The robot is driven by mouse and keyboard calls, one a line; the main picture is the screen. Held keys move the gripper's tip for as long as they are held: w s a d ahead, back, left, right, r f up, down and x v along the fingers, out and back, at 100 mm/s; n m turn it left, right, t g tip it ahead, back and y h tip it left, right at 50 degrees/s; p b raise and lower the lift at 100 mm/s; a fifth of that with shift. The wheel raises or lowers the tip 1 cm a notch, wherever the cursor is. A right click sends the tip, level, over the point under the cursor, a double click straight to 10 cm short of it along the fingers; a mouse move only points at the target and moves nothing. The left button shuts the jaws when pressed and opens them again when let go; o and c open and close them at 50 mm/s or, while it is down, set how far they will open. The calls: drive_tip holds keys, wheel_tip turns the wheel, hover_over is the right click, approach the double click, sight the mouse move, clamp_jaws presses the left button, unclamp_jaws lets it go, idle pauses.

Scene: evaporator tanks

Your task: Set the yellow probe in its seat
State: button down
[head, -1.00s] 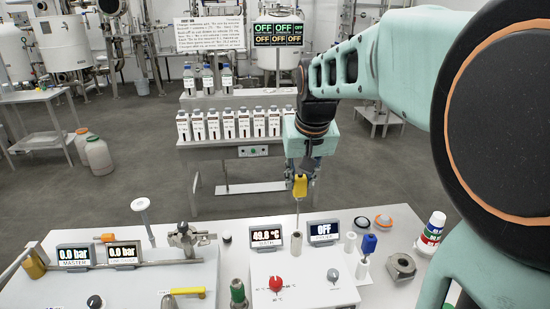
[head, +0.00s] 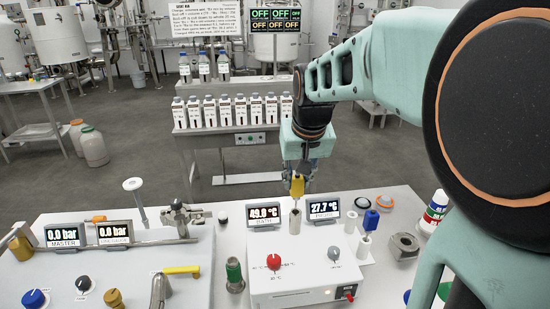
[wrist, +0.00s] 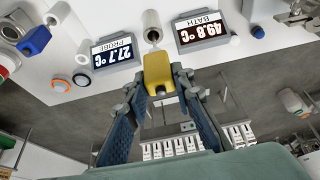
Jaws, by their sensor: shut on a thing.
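My gripper (head: 297,178) is shut on the yellow probe (head: 297,187), which points downward over the bench. The probe's lower end meets a metal tube (head: 295,221) at the back of the white bath box (head: 300,267). It appears to be inside the tube, but how deep I cannot tell. In the wrist view the yellow probe (wrist: 158,75) lies between my two fingers, in line with the metal tube (wrist: 153,36). The PROBE display (head: 325,208) reads 27.7 °C and the BATH display (head: 265,213) reads 49.8 °C.
A clamp (head: 180,216) and pressure displays (head: 62,236) are at the left. The box carries a red knob (head: 274,255).

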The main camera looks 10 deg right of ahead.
idle(0.4)
drive_tip(key=c, duration=1.6)
unclamp_jaws()
